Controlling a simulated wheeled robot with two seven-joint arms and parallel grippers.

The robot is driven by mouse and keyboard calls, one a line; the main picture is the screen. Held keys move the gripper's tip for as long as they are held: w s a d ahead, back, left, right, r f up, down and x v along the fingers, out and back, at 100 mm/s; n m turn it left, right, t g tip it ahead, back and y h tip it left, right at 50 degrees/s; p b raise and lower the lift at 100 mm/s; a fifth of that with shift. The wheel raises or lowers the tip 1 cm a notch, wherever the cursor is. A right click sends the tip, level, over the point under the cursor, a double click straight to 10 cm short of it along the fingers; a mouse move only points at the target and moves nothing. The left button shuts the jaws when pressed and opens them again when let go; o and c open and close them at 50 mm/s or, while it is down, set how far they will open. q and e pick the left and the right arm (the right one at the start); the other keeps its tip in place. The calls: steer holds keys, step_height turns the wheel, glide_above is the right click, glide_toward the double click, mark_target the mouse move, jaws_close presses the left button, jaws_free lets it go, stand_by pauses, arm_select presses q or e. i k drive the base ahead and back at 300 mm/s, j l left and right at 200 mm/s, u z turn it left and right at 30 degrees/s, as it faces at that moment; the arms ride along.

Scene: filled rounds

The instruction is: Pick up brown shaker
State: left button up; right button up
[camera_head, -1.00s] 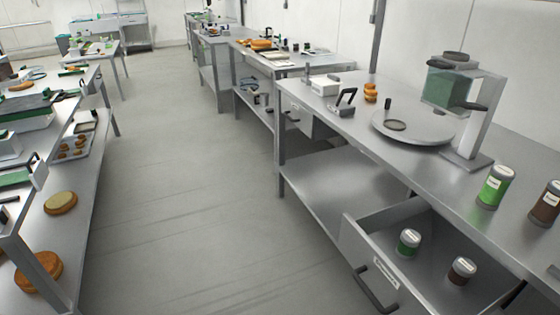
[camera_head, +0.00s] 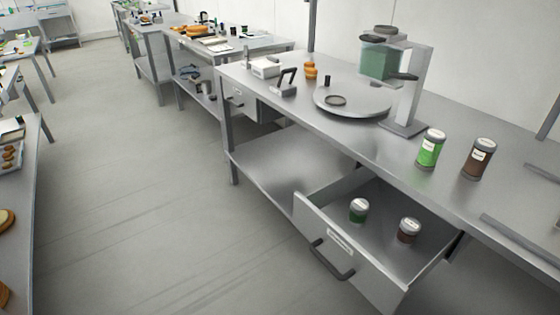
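A brown shaker (camera_head: 479,158) with a grey cap and a white label stands upright on the steel counter at the right. A second, smaller brown shaker (camera_head: 409,230) stands in the open drawer (camera_head: 377,255) below the counter. A green shaker (camera_head: 430,150) stands on the counter to the left of the first brown one. Another green shaker (camera_head: 358,210) is in the drawer, left of the brown one there. Neither of my grippers shows in the view.
The drawer juts out from the counter (camera_head: 335,138) over the floor, its handle (camera_head: 330,262) facing left. A tall stand with a green container (camera_head: 380,60) and a round plate (camera_head: 352,101) are farther back. The floor (camera_head: 150,190) at the left is clear.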

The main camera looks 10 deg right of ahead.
mark_target(408, 229)
steer(key=z, duration=1.25)
